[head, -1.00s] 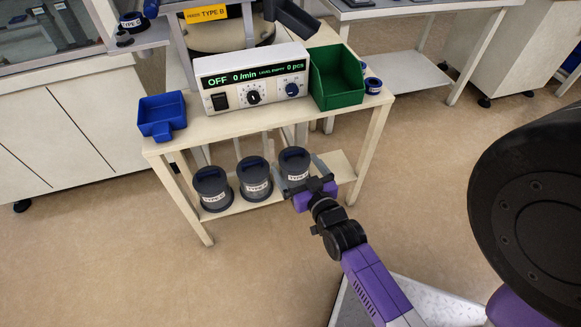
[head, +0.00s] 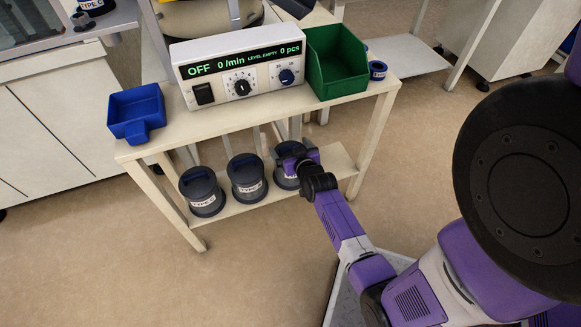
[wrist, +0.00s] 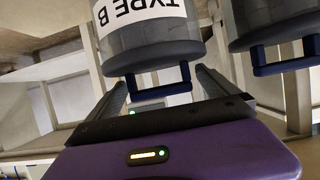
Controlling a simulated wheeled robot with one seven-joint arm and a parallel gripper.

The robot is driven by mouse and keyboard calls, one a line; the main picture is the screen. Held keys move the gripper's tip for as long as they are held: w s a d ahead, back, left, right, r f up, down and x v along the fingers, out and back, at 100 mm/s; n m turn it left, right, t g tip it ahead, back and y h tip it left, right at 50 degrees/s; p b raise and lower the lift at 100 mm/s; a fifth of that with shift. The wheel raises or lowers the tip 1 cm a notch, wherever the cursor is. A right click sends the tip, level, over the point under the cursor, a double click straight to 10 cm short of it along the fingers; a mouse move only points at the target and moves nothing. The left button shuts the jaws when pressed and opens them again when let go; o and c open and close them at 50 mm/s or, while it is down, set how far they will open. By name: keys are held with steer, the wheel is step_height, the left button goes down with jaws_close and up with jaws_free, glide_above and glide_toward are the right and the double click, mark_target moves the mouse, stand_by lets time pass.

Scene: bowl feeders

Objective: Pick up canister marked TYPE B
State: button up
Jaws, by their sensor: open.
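The canister marked TYPE B is grey with a dark lid and a blue handle. It appears upside down in the wrist view (wrist: 150,52) and is the rightmost canister on the lower shelf in the head view (head: 284,181), partly hidden by my gripper. My gripper (wrist: 161,82) is open. Its two fingers point toward the lid, one on each side of the blue handle (wrist: 160,92). In the head view my gripper (head: 292,160) is at the top of this canister. Whether the fingers touch it cannot be told.
A middle canister (head: 247,181) and a left canister (head: 203,194) stand beside it on the lower shelf (head: 233,209). Above are the tabletop with the control box (head: 240,70), a green bin (head: 337,65) and a blue scoop (head: 136,110). Table legs frame the shelf.

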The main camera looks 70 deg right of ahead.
steer(key=shift+x, duration=1.15)
steer(key=shift+s+a+f, duration=0.1)
steer(key=shift+a, duration=0.05)
jaws_close()
